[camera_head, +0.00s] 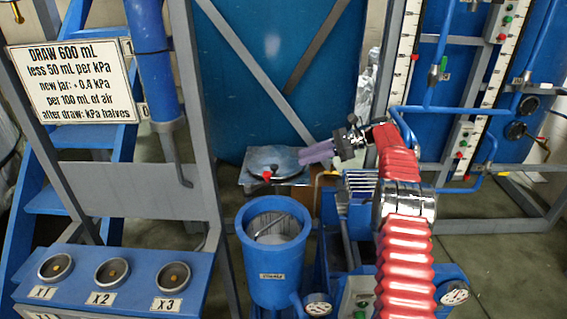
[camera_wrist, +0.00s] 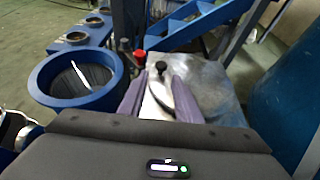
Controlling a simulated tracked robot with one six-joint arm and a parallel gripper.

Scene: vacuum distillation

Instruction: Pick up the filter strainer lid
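The lid (camera_head: 272,158) is a round grey disc lying on a flat metal plate beyond the blue pot. My gripper (camera_head: 303,156) has purple fingers pointing left at the lid's right side. In the wrist view my gripper (camera_wrist: 159,82) is open, its fingers apart with nothing held between them. The fingers hide parts of the lid. I cannot tell whether they touch it.
The open blue pot (camera_head: 250,225) stands nearer, with a strainer inside; it is left of my gripper in the wrist view (camera_wrist: 43,82). A red knob (camera_head: 266,174) sits at the lid's near edge. A panel with labelled sockets (camera_head: 110,270) stands front left. A blue tank (camera_head: 260,90) rises behind.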

